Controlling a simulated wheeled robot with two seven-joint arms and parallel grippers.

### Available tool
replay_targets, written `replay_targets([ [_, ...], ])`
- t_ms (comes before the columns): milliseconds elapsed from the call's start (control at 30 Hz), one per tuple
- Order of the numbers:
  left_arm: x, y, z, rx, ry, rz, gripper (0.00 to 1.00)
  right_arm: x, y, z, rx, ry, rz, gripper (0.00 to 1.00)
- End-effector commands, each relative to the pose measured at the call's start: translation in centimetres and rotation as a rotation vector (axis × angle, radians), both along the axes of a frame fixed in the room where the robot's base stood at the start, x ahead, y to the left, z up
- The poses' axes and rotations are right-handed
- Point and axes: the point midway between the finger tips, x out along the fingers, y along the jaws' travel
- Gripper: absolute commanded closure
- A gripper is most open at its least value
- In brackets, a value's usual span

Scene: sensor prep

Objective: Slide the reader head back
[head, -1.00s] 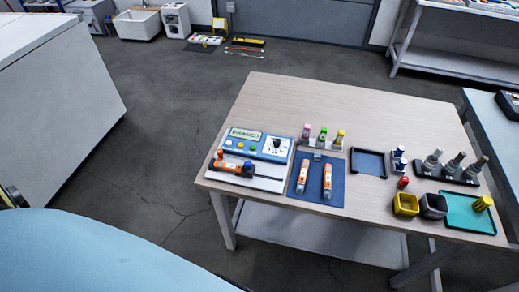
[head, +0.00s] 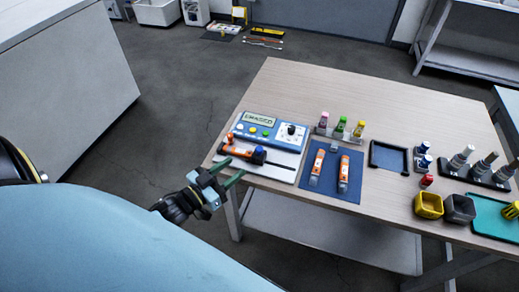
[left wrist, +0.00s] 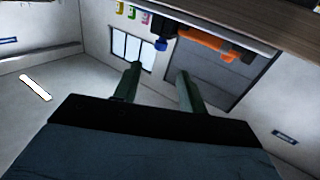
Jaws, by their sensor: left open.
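The reader head (head: 236,150) is an orange and black block with a blue knob. It sits at the left part of a dark rail on a white base plate (head: 283,176), at the table's near left corner. Its orange body (left wrist: 205,42) also shows at the top of the left wrist view. My left gripper (head: 229,172) is open and empty, at the table's near edge, just in front of the reader head and apart from it. Its two green fingers (left wrist: 158,82) point toward the reader head. My right gripper is not in view.
A blue panel with a display and dial (head: 270,131) stands behind the rail. A blue mat (head: 330,188) with two orange-labelled devices lies to the right. Small bottles (head: 341,126), a dark tray (head: 389,158) and yellow and grey bins (head: 428,205) are farther right. The table's back is clear.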

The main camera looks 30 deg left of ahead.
Motion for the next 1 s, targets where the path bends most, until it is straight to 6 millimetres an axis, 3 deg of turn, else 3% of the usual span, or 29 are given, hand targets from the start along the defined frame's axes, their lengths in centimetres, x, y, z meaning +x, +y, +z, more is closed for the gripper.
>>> replay_targets([
  [300,6.8,-1.6,-0.1,0.001,-0.002,0.001,0.58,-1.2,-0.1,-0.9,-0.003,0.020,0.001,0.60],
  [500,9.7,-2.3,-0.1,0.000,0.001,0.002,0.58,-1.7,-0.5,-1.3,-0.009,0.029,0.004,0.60],
  [700,10.9,-2.6,-0.1,0.002,0.003,0.003,0.58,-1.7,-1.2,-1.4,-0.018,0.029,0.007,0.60],
  [967,10.9,-2.6,-0.1,0.001,0.003,0.003,0.58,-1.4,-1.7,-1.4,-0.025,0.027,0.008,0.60],
  [1000,10.9,-2.6,-0.1,0.001,0.003,0.003,0.62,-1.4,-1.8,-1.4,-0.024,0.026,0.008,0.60],
])
